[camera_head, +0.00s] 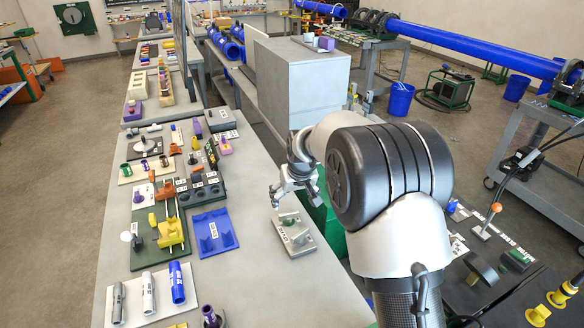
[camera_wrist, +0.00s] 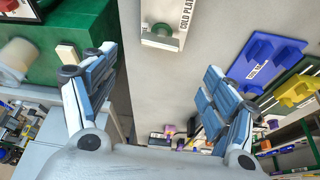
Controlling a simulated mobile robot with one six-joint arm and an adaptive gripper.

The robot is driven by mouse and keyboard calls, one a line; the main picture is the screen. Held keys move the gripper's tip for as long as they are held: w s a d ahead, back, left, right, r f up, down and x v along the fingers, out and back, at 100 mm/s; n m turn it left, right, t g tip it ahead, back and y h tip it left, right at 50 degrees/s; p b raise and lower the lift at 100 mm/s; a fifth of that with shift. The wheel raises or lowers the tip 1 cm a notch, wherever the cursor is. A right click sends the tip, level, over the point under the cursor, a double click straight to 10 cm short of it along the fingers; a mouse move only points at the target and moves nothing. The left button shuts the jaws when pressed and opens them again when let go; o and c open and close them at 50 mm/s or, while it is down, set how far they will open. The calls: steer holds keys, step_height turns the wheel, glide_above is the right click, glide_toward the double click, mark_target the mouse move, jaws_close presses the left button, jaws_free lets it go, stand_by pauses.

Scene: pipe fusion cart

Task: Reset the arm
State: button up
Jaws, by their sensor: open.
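My gripper (camera_head: 290,190) is raised over the right edge of the long grey workbench (camera_head: 262,280) in the head view. In the wrist view its two fingers (camera_wrist: 148,88) are spread wide apart with nothing between them. A grey metal plate with upright parts (camera_head: 293,234) lies on the bench below and in front of the gripper, apart from it. The wrist view shows this plate, labelled "COLD PLA...", at the top (camera_wrist: 165,38). My arm is bent, and its large dark joint fills the middle right of the head view.
A blue cradle (camera_head: 214,232) and a green board with yellow parts (camera_head: 172,232) lie left of the plate. A white board holds several cylinders (camera_head: 149,298) at the front. A grey cabinet (camera_head: 300,80) stands behind the gripper. A green box (camera_wrist: 80,45) is beside the bench.

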steer(key=s+d+r+m, duration=0.1)
steer(key=s+d+r, duration=0.3)
steer(key=s+r, duration=0.45)
steer(key=s+d+r, duration=0.4)
steer(key=s+r, duration=0.4)
steer(key=s, duration=0.2)
steer(key=s+d+f+m, duration=0.1)
steer(key=s+d, duration=0.1)
steer(key=s, duration=0.9)
steer(key=s+d+f+m+h, duration=0.1)
steer(key=s+d, duration=0.2)
steer(key=s, duration=0.9)
steer(key=shift+r, duration=0.1)
